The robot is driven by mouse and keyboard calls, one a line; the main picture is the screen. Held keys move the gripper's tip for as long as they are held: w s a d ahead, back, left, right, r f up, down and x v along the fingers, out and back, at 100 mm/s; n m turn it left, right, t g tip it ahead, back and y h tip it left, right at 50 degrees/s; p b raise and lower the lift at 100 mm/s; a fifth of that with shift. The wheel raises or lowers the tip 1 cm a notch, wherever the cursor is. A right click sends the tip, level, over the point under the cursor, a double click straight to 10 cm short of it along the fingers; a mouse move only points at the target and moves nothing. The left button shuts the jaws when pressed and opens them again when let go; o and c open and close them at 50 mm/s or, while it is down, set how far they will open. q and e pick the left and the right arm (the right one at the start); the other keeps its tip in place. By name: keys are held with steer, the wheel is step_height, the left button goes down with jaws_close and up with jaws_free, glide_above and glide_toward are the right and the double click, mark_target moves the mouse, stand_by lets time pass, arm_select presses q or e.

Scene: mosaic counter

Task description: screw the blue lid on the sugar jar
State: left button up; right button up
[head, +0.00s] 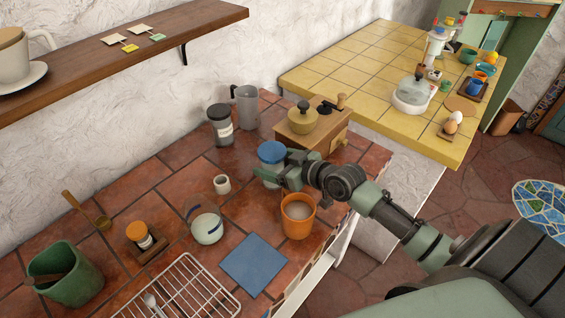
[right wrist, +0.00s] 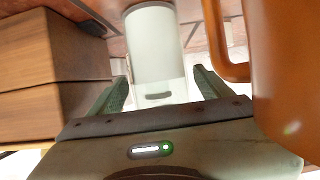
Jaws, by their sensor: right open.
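The sugar jar (head: 265,179) is clear glass and stands upright near the middle of the counter, in front of the wooden grinder. The round blue lid (head: 271,151) sits on top of it; I cannot tell how tightly. My right gripper (head: 277,171) reaches in from the right at jar height, below the lid. In the right wrist view, which is upside down, the jar (right wrist: 156,48) with white contents stands between the spread, open fingers (right wrist: 159,88). The lid is not visible there. My left gripper is out of view.
An orange mug (head: 297,222) stands close in front of my right gripper, and the wooden grinder (head: 311,131) close behind. A blue mat (head: 254,264) and wire rack (head: 185,287) lie in front.

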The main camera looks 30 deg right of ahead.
steer(key=b+v, duration=0.1)
steer(key=v, duration=1.1)
steer(key=shift+b, duration=0.4)
steer(key=shift+f, duration=0.1)
